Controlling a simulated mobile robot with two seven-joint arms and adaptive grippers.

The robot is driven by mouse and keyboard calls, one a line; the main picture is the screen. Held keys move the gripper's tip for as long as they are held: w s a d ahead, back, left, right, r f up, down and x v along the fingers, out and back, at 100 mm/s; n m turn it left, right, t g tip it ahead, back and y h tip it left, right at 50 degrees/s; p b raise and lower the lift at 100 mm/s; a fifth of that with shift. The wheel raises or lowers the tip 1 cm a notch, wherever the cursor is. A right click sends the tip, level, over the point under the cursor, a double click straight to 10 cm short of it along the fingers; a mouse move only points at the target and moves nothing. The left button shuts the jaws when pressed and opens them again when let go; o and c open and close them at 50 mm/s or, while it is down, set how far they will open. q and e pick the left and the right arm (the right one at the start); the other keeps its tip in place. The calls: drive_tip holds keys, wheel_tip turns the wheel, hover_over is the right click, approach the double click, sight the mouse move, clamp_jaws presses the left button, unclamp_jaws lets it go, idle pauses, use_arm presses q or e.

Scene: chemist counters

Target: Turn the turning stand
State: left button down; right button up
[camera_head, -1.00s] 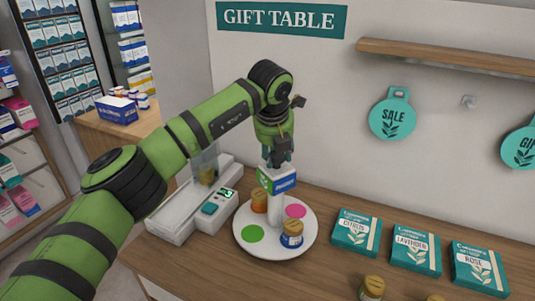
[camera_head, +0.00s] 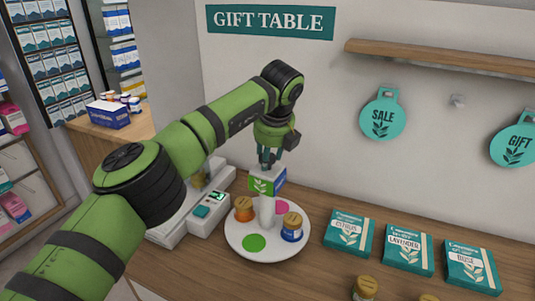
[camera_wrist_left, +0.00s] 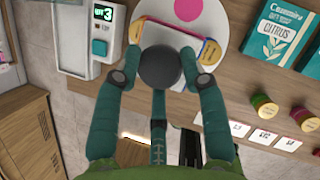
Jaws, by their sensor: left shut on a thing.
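The turning stand (camera_head: 232,236) is a round white plate with a central post, a green and pink dot, and an orange-labelled jar (camera_head: 244,210) and a blue-labelled jar (camera_head: 291,227). A sign block (camera_head: 261,186) tops the post, its green leaf face towards the head camera and its blue face to the right. My left gripper (camera_head: 269,163) points down directly above the block. In the left wrist view its fingers are shut on a dark round knob (camera_wrist_left: 160,66) on top of the stand. My right gripper is not in view.
A white device with a green display (camera_head: 213,198) stands close left of the plate. Teal boxes, including a Citrus box (camera_head: 348,232), lie to the right. Gold-lidded jars (camera_head: 365,288) stand at the front. A wooden shelf (camera_head: 440,58) is on the wall.

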use_arm(q)
drive_tip(key=shift+w+a+r+n, duration=0.1)
drive_tip(key=shift+w+r+n, duration=0.15)
drive_tip(key=shift+n, duration=0.25)
idle(0.3)
drive_tip(key=c, duration=1)
unclamp_jaws()
drive_tip(key=o, duration=0.3)
drive_tip(key=shift+f, duration=0.15)
drive_tip(key=v, duration=1.2)
